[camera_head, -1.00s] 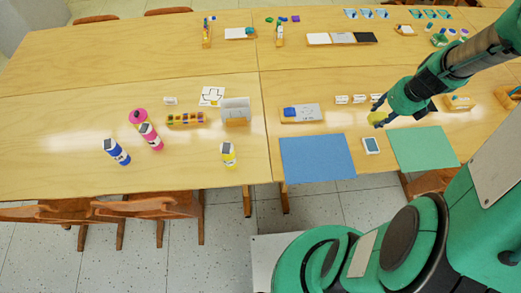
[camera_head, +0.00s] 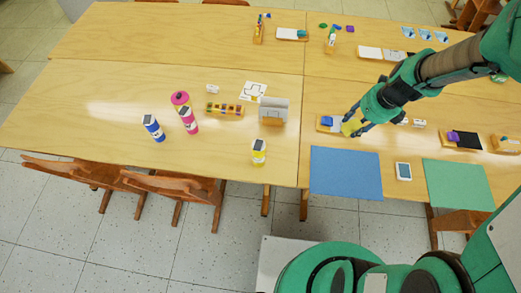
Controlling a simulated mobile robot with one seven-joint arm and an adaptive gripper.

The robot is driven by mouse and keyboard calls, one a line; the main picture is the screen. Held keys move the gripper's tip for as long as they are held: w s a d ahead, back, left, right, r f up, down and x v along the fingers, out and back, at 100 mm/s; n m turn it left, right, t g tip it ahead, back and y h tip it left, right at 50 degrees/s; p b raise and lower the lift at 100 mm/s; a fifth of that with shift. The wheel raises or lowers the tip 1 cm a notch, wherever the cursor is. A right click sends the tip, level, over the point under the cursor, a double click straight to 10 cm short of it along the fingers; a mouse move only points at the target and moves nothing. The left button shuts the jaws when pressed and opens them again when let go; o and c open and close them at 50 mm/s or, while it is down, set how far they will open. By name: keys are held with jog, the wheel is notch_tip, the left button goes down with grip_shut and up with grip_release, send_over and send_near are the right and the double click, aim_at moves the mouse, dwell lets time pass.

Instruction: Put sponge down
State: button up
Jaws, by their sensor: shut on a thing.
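A yellow sponge (camera_head: 350,127) is held between the fingers of my gripper (camera_head: 354,123), which is shut on it. The sponge and gripper are over the right part of a small wooden tray (camera_head: 321,129) on the right-hand table. A blue block (camera_head: 327,121) lies on the tray's left part, just left of the sponge. My gripper and the sponge hide most of the tray's right side. I cannot tell whether the sponge touches the tray.
A blue mat (camera_head: 345,172), a small white device (camera_head: 403,171) and a green mat (camera_head: 458,184) lie along the near edge. Small white cards (camera_head: 418,123) stand to the right. A grey-white holder (camera_head: 273,110) and a yellow bottle (camera_head: 259,152) stand left.

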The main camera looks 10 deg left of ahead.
jog(key=s+a+n+g, duration=0.1)
jog(key=s+a+n, duration=0.3)
jog(key=a, duration=0.7)
jog(key=s+a+n, duration=0.4)
jog(key=s+a, duration=0.1)
jog(key=a, duration=0.7)
jog(key=s+a+n+g+y, duration=0.1)
jog(key=s+a+n, duration=0.2)
jog(key=a, duration=0.9)
jog(key=s+p, duration=0.1)
jog(key=s, duration=0.1)
jog(key=shift+s+a+n+g, duration=0.2)
jog(key=shift+s+n+g, duration=0.1)
jog(key=shift+s+n, duration=0.1)
jog(key=d+x, duration=0.1)
jog(key=x, duration=0.5)
jog(key=d+x, duration=0.1)
jog(key=x, duration=0.4)
jog(key=d+f+x, duration=0.1)
jog(key=d+x, duration=0.1)
jog(key=x, duration=0.4)
jog(key=shift+w+f, duration=0.15)
jog(key=shift+f, duration=0.1)
jog(key=shift+c, duration=0.2)
jog(key=shift+w, duration=0.1)
